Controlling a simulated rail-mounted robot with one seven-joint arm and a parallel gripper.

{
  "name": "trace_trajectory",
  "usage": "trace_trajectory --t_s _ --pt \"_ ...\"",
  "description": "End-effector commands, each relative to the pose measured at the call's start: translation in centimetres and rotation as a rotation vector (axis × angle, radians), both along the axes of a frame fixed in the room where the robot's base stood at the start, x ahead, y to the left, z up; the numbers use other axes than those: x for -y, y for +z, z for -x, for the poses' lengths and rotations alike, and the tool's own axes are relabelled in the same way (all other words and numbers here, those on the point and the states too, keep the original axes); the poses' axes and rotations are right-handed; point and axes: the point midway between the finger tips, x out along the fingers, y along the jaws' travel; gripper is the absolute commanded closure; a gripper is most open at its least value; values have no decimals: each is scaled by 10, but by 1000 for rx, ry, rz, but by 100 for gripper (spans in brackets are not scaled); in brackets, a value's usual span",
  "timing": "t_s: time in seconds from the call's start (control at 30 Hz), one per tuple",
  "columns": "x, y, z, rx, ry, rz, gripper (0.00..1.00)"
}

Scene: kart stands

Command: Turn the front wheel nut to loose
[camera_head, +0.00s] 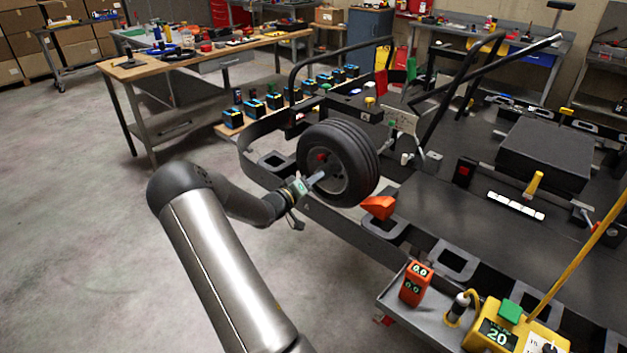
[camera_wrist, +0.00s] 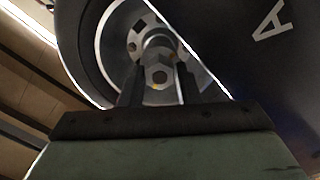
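The front wheel (camera_head: 340,163) is a black tyre on the near front corner of the kart. Its hub faces my arm and has a small red part (camera_head: 320,157) on it. My gripper (camera_head: 316,180) reaches into the wheel's hub. In the wrist view its two dark fingers (camera_wrist: 160,90) stand apart, one on each side of the nut. I cannot tell whether they touch it.
The black kart frame (camera_head: 345,229) runs beside and below the wheel. An orange wedge (camera_head: 379,207) is right of the tyre. Open floor lies left.

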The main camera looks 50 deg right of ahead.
Motion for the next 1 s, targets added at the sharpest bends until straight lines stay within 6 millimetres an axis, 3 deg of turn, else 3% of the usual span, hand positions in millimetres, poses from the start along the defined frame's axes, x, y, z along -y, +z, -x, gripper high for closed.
trace_trajectory --t_s 0.07,0.47,0.67,1.0 --pt "-1 -1 0 -1 0 -1 51" --pt "-9 -1 -1 2 1 0 51" --pt "-47 -2 -5 2 5 -2 51" --pt "-129 -2 -10 1 4 -2 51"
